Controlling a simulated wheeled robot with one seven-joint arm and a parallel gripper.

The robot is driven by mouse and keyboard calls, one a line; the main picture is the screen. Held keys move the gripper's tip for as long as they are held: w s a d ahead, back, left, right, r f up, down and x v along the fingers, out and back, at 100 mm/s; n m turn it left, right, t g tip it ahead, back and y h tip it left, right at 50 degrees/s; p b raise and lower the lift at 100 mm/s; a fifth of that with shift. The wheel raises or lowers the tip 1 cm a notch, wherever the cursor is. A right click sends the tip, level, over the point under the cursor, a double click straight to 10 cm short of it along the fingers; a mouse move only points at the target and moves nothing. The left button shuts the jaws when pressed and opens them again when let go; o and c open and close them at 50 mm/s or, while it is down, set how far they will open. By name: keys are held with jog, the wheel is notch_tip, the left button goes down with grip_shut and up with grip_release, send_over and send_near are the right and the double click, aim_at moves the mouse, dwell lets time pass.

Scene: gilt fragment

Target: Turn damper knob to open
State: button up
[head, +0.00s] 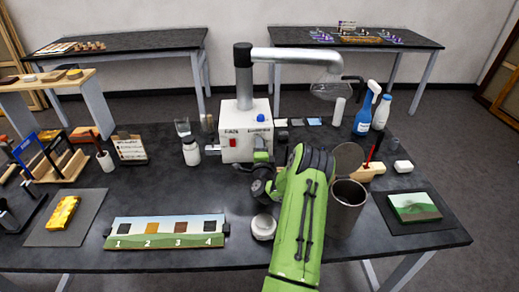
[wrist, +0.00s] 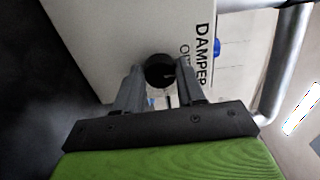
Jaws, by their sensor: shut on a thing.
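The white extractor box (head: 234,145) stands at the back of the dark table, with a red switch and a blue knob on it. In the wrist view the box face (wrist: 110,35) carries the word DAMPER, with a second line partly hidden. The black damper knob (wrist: 158,71) sits beside that lettering. My gripper (wrist: 160,76) has one finger on each side of the knob and is shut on it. In the head view my gripper (head: 262,172) is at the box's front right, and my green arm hides the knob. The knob's pointer direction cannot be told.
A silver duct (head: 298,55) bends right from the box to a clear hood (head: 331,90). A grey metal bin (head: 346,205) stands right of my arm, a white round jar (head: 263,226) left of it. A numbered strip (head: 165,231) lies in front.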

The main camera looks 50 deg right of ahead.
dwell(0.3)
jog(key=o, duration=1)
jog(key=b+v, duration=1.5)
jog(key=b, duration=0.1)
jog(key=shift+s+a+b, duration=0.3)
jog(key=shift+b, duration=0.05)
